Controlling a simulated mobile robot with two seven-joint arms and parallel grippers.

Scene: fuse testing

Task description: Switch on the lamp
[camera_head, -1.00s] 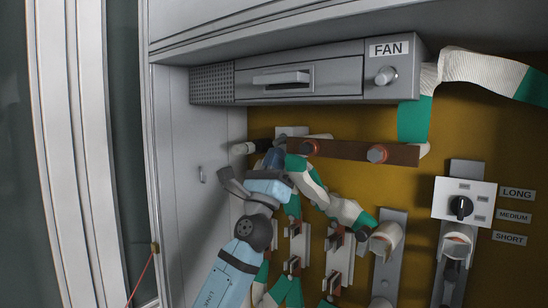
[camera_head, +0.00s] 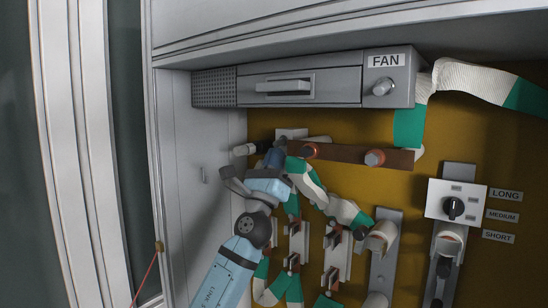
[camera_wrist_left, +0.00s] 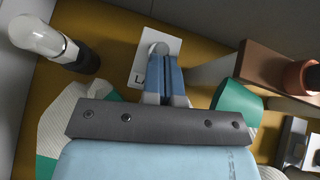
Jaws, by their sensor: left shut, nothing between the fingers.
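The lamp (camera_head: 242,149) is a white bulb on a dark base on the panel's left side. It also shows in the left wrist view (camera_wrist_left: 42,38) at the upper left. Beside it is a white switch plate (camera_head: 291,133) with a partly hidden label starting with "L". In the left wrist view the plate (camera_wrist_left: 146,68) carries a round grey knob (camera_wrist_left: 158,48). My left gripper (camera_head: 276,156) is shut and empty. In the left wrist view its fingertips (camera_wrist_left: 166,60) are at the knob; I cannot tell whether they touch it. My right gripper is not in view.
A brown bar (camera_head: 345,153) with orange-red bolts runs right of my gripper. Green-and-white cables (camera_head: 306,177) hang close below it. A grey FAN unit (camera_head: 310,82) is above. A rotary selector (camera_head: 453,207) is at the right, and the cabinet side wall (camera_head: 190,190) is at the left.

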